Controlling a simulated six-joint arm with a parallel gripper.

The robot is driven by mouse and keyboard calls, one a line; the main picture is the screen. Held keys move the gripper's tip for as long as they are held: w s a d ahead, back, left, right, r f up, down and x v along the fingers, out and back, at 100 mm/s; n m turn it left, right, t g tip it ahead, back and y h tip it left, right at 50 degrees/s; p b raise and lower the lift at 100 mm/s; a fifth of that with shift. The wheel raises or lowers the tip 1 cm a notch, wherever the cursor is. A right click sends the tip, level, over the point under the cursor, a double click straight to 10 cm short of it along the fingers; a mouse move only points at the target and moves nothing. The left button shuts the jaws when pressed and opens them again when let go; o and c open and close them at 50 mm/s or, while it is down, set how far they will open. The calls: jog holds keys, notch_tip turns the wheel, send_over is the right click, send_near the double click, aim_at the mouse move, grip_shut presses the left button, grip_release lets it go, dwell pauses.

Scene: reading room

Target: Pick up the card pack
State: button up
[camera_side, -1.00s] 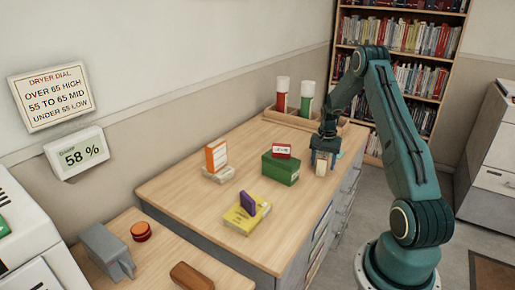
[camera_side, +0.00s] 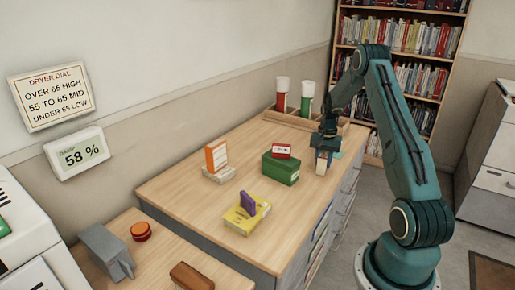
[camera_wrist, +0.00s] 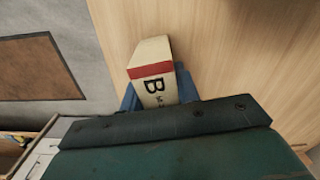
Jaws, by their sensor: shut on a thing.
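The card pack, a cream box with a red band and a black letter B, shows in the wrist view (camera_wrist: 153,72). In the side view the cream box (camera_side: 320,168) sits at the right part of the table, below my gripper (camera_side: 323,157). My gripper's blue fingers (camera_wrist: 158,92) are on both sides of the pack and shut on it.
A green box (camera_side: 281,171) with a red box (camera_side: 281,151) on top stands just left of my gripper. An orange box (camera_side: 218,155) and a yellow box (camera_side: 240,223) under a purple one (camera_side: 249,203) stand farther left. A wooden rack (camera_side: 292,117) with bottles is behind.

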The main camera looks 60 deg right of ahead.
aim_at(324, 154)
notch_tip(324, 154, up, 20)
jog(key=shift+f, duration=0.2)
dwell(0.4)
dwell(0.5)
